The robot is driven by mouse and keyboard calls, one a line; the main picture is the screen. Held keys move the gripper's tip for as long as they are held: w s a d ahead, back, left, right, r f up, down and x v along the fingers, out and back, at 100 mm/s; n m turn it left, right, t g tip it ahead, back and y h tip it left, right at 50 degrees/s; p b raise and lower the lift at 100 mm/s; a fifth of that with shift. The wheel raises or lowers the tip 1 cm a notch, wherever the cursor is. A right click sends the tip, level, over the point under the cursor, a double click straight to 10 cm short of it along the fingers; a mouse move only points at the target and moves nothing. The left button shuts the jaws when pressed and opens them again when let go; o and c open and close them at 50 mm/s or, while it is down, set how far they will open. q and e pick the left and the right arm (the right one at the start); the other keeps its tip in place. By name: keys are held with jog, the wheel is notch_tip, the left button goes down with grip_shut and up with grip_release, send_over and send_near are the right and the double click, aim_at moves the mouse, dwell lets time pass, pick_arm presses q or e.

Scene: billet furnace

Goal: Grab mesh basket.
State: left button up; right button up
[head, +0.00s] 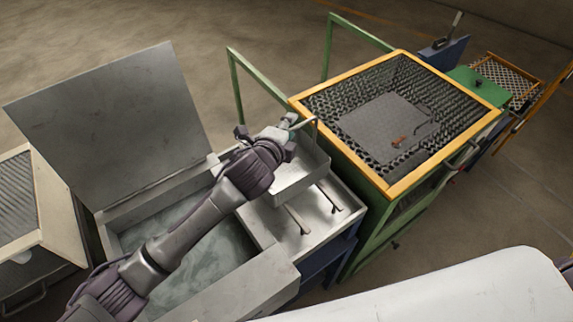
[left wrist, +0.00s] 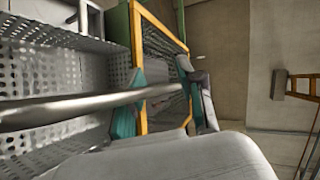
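The mesh basket (head: 302,178) is a grey metal box beside the open tank, with its handle (head: 316,130) rising above it. In the left wrist view, its perforated wall (left wrist: 45,75) fills the left side and the handle bar (left wrist: 60,110) crosses toward the fingers. My left gripper (head: 289,124) is at the handle, over the basket's back edge. Its teal-padded fingertips (left wrist: 160,98) stand apart, with the bar passing in front of one of them. I cannot tell whether they touch the bar. My right gripper is out of view.
The tank (head: 185,235) holds cloudy liquid, its lid (head: 112,125) raised. A metal ledge (head: 310,218) with two rods adjoins it. A green frame with a yellow-rimmed mesh top (head: 345,165) stands close on the right. A white surface (head: 450,290) lies in the foreground.

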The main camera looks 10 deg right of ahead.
pick_arm(q)
jog(key=shift+x, duration=0.8)
